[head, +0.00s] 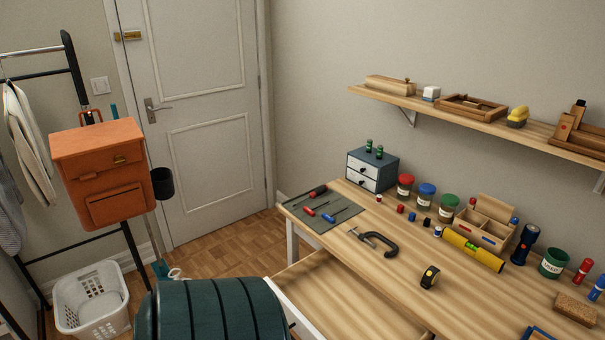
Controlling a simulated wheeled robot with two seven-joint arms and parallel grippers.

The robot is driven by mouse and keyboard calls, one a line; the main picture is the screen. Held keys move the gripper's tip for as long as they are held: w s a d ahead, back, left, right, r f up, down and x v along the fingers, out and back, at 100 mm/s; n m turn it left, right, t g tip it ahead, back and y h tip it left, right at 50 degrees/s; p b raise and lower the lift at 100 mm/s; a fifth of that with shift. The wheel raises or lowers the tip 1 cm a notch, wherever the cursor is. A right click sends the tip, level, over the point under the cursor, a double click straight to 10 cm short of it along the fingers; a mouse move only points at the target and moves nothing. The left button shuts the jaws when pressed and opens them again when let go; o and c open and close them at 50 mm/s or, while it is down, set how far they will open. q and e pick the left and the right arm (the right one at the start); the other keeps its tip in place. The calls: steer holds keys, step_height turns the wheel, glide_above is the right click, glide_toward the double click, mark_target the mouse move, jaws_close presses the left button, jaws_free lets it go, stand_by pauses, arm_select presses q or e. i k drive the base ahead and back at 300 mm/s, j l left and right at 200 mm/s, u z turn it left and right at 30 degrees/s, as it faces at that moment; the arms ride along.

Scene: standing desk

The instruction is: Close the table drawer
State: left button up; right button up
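The table drawer (345,300) is pulled out from under the front edge of the wooden desk (400,275). Its light wood inside shows, and the part I can see looks empty. Its white front panel (296,308) faces the lower left, with a small dark piece, possibly the handle, at its outer side. The drawer's near right part is cut off by the picture's bottom edge. Neither of my grippers is in view.
A dark green rounded thing with black bands (210,312) stands close to the drawer front, at the bottom. Tools on a mat (318,222), a clamp (375,242), jars and a small drawer box (372,170) stand on the desk. Floor (225,250) is free towards the door.

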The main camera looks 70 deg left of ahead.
mark_target(320, 297)
steer(key=k+j, duration=0.1)
steer(key=j, duration=0.4)
steer(key=k+j, duration=0.15)
steer(key=j, duration=0.3)
steer(key=k+j, duration=0.1)
steer(key=j, duration=0.4)
steer(key=k+j, duration=0.1)
steer(key=j, duration=0.4)
steer(key=k+j, duration=0.1)
steer(key=j, duration=0.35)
steer(key=k+j, duration=0.15)
steer(key=j, duration=0.35)
